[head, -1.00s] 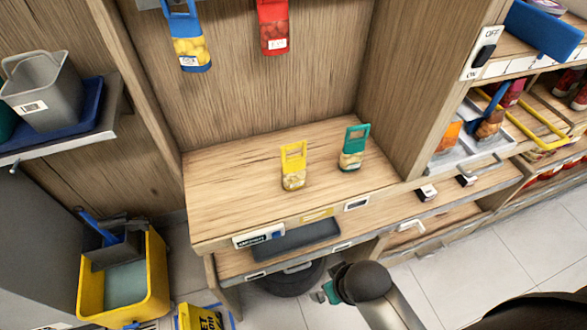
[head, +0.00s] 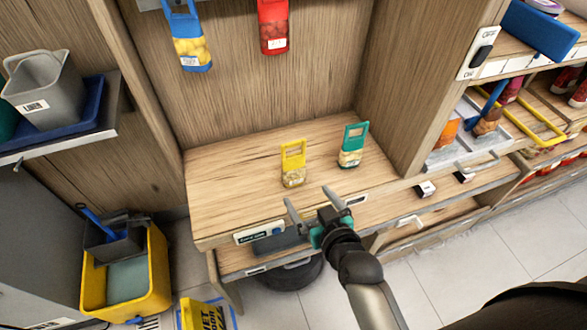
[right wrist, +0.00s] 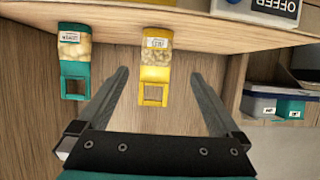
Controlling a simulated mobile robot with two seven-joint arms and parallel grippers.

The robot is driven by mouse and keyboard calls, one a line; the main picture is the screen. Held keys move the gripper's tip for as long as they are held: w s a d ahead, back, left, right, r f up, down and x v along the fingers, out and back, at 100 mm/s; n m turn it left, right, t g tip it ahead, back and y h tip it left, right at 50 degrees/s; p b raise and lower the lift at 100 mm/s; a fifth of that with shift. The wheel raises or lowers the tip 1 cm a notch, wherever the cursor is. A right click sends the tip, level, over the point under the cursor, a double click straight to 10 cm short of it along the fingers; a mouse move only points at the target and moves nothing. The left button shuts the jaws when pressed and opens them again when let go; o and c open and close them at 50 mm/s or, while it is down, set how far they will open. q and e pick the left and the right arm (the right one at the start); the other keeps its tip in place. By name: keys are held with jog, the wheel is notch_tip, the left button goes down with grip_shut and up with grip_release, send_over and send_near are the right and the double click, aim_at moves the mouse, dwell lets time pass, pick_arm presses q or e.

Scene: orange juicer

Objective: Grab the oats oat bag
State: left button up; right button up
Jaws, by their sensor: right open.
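Two bags with cut-out handles stand on a wooden shelf (head: 225,185). One has a yellow handle and pale contents (head: 293,179); the other, to its right, has a green handle (head: 350,157). Their small labels are too small to read surely, so I cannot tell for certain which holds oats. My right gripper (head: 307,195) is open and empty at the shelf's front edge, in front of the yellow bag. In the right wrist view the yellow bag (right wrist: 156,50) lies ahead between the spread fingers, not touched; the green bag (right wrist: 74,50) is left of them. My left gripper is not in view.
A blue bag (head: 190,50) and a red bag (head: 273,30) hang on the back panel. A side wall (head: 415,80) bounds the shelf on the right. A yellow bucket (head: 125,285) stands on the floor at left. The shelf around the bags is clear.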

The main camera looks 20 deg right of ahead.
aim_at(294, 176)
jog(key=b+x, duration=0.2)
jog(key=x, duration=0.8)
jog(key=shift+d+r, duration=0.1)
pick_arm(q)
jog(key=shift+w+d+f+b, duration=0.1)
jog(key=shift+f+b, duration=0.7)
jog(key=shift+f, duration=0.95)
pick_arm(e)
jog(key=shift+w+d+r+x, duration=0.1)
jog(key=shift+r+x, duration=0.05)
jog(key=shift+x, duration=0.75)
jog(key=shift+w+d+r+x, duration=0.1)
jog(key=shift+r+x, duration=0.05)
jog(key=shift+x, duration=0.75)
jog(key=shift+d+r+x, duration=0.1)
jog(key=shift+d+x, duration=0.05)
jog(key=shift+x, duration=0.7)
jog(key=shift+c, duration=0.2)
jog(key=c, duration=1.3)
jog(key=shift+o, duration=0.2)
